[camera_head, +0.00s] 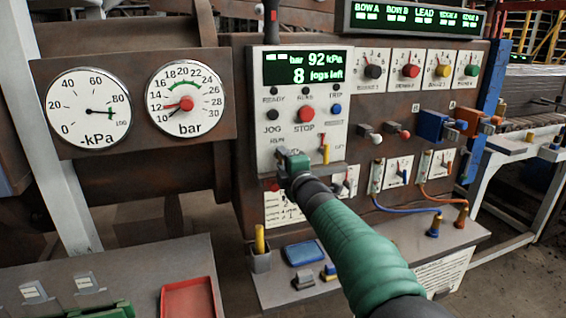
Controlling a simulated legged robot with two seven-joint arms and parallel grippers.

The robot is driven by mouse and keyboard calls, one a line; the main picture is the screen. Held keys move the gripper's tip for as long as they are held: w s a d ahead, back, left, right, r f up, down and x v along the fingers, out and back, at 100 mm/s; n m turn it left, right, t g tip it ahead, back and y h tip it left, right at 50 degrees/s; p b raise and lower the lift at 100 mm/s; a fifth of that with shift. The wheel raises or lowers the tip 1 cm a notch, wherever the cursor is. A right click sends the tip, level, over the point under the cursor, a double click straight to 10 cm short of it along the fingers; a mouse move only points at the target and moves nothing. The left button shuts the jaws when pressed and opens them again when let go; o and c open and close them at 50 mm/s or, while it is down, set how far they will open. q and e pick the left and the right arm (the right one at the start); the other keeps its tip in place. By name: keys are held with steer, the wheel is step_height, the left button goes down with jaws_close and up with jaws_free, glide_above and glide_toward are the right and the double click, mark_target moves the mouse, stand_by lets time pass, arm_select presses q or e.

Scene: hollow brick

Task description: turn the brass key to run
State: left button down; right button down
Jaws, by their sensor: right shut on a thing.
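My right gripper (287,160) is at the lower left of the white control panel (265,110), just under the RUN label. It is shut on the brass key, and the gripper and its green-sleeved arm cover the key and its keyhole. The angle of the key cannot be made out. The display (306,67) reads 92 kPa and 8 jogs left. My left gripper is not in view.
A small yellow lever (325,154) stands close to the right of the gripper. Two round gauges, kPa (88,108) and bar (185,102), are at left. Coloured knobs and a blue valve block (432,125) are at right. A red tray (187,302) lies below.

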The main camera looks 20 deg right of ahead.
steer(key=shift+a+f, duration=0.1)
steer(key=shift+f, duration=0.4)
steer(key=c, duration=1.3)
jaws_free()
steer(key=shift+c, duration=0.2)
steer(key=shift+o, duration=1.1)
steer(key=shift+r, duration=0.1)
steer(key=shift+o, duration=0.4)
steer(key=shift+r, duration=0.1)
steer(key=shift+r, duration=0.1)
steer(key=shift+s, duration=0.4)
steer(key=s+b, duration=0.3)
steer(key=s, duration=1.3)
steer(key=shift+d, duration=0.3)
